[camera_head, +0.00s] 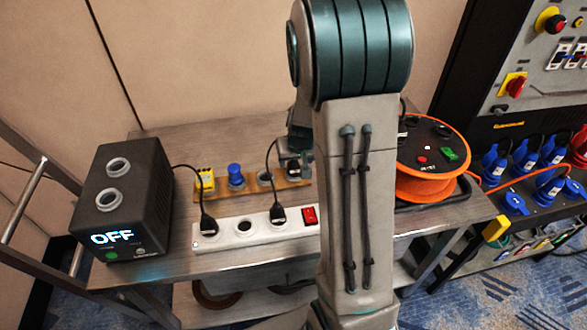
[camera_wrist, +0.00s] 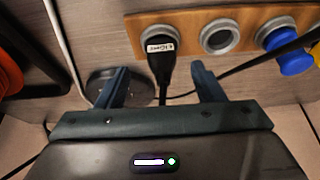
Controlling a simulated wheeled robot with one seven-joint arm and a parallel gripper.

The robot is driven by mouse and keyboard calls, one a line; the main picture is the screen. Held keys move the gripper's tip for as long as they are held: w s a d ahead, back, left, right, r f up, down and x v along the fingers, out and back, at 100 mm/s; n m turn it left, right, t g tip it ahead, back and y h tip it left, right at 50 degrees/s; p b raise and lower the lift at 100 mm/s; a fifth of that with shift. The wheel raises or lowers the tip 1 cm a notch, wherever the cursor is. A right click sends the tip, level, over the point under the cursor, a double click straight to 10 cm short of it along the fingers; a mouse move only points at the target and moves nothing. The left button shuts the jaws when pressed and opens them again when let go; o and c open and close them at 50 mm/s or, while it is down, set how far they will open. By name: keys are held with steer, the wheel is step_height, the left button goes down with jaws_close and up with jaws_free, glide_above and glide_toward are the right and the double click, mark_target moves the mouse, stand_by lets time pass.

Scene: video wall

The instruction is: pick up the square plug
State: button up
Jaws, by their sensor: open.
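A yellow, boxy plug (camera_head: 205,180) stands at the left end of the wooden socket board, with a blue round plug (camera_head: 235,176) beside it. A black plug with a white label (camera_wrist: 160,50) sits in the board's end socket in the wrist view; its exact shape is hard to tell. In that view the blue plug (camera_wrist: 288,55) is to the right, and the yellow one (camera_wrist: 316,52) is cut off at the edge. My gripper (camera_wrist: 160,80) is open, its fingers on either side of the black plug and apart from it. In the head view my arm hides most of the gripper.
The wooden board (camera_head: 220,188) has an empty socket (camera_wrist: 220,37). In front lies a white power strip (camera_head: 230,240) with two black plugs and cables. A black box reading OFF (camera_head: 120,200) stands left, an orange cable reel (camera_head: 430,170) right. Cables cross the table.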

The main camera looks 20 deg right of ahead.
mark_target(295, 163)
steer(key=shift+x, duration=2.35)
steer(key=shift+w+a, duration=0.1)
steer(key=c, duration=1.2)
